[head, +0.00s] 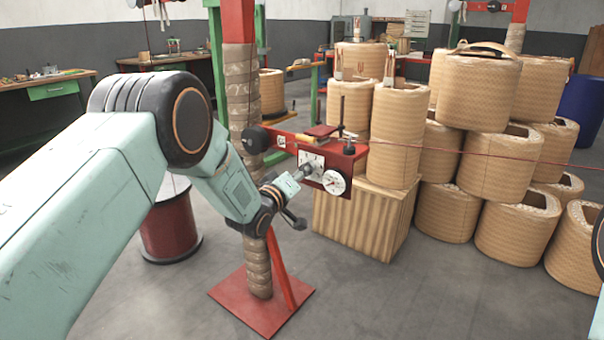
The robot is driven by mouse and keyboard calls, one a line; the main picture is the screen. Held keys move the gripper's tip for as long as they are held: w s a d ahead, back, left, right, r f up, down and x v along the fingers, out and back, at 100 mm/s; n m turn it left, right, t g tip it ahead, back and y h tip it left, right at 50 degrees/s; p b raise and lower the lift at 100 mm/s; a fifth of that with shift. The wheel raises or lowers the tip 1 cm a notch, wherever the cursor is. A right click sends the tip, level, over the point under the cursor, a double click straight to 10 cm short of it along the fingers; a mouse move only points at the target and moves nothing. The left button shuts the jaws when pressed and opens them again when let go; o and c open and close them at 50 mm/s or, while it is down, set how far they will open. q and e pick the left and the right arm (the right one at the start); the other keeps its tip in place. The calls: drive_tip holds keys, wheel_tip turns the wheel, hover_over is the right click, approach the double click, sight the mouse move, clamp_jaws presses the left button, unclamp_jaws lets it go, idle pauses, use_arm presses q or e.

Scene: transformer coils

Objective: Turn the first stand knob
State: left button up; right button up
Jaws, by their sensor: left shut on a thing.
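The first stand is a red post wrapped in tan material (242,95) on a red base plate. It carries a red box (347,162) with a white plate and a round white dial (334,182) on its front. My left gripper (307,170) is at the white plate, just left of the dial, shut on the stand knob. The fingers hide most of the knob, so its turn angle cannot be read. My right gripper is out of view; only a bit of my right arm shows at the right edge.
Stacked tan coils (484,85) fill the right side, and one stands on a wooden crate (362,222) behind the red box. A thin red wire runs right from the box. A dark red spool (168,228) stands behind my left arm. The front floor is clear.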

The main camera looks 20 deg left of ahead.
use_arm(q)
clamp_jaws()
drive_tip(key=shift+f+m, duration=0.1)
drive_tip(key=shift+m, duration=0.3)
drive_tip(key=shift+w+a+m+g+h+p, duration=0.15)
drive_tip(key=shift+m+h, duration=0.7)
drive_tip(key=shift+m, duration=4.45)
drive_tip(key=shift+s+m+g+h+p, duration=0.2)
drive_tip(key=shift+m+h, duration=0.7)
drive_tip(key=shift+m, duration=4.4)
drive_tip(key=shift+w+a+m+t+h+p, duration=0.2)
drive_tip(key=shift+m+h, duration=0.65)
drive_tip(key=shift+m, duration=4.45)
drive_tip(key=shift+d+m, duration=0.15)
drive_tip(key=shift+m, duration=0.15)
drive_tip(key=o, duration=0.7)
unclamp_jaws()
drive_tip(key=shift+g, duration=0.25)
